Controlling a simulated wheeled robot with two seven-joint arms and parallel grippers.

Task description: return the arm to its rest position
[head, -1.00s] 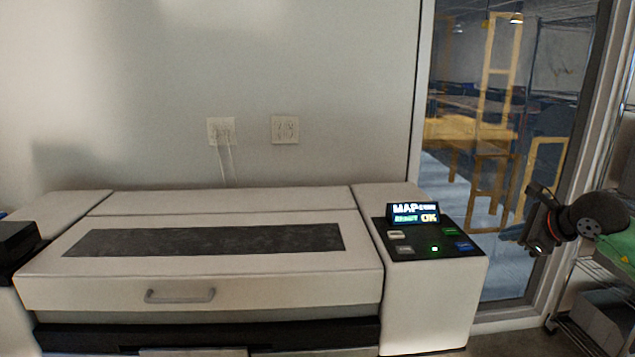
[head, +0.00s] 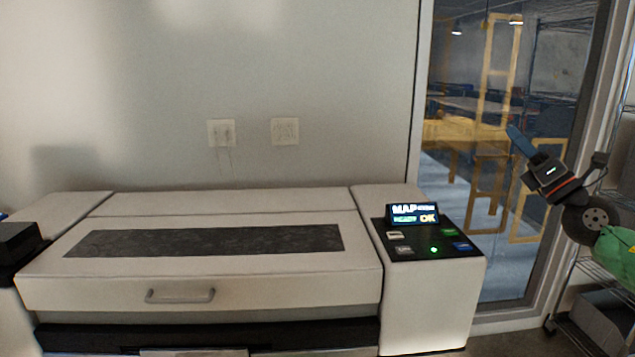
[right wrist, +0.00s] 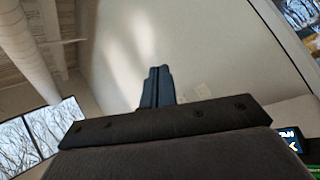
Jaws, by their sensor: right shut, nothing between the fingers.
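My right gripper (head: 520,141) is at the right of the head view, in front of the glass door. Its blue fingers are together, point up and to the left, and hold nothing. In the right wrist view the shut fingers (right wrist: 157,88) stand out against the pale wall. The gripper is above and to the right of the printer's control panel (head: 428,240), apart from it. My left gripper is in neither view.
A large white printer (head: 200,285) with a front handle (head: 180,295) fills the lower left. A wire rack (head: 590,270) stands at the far right.

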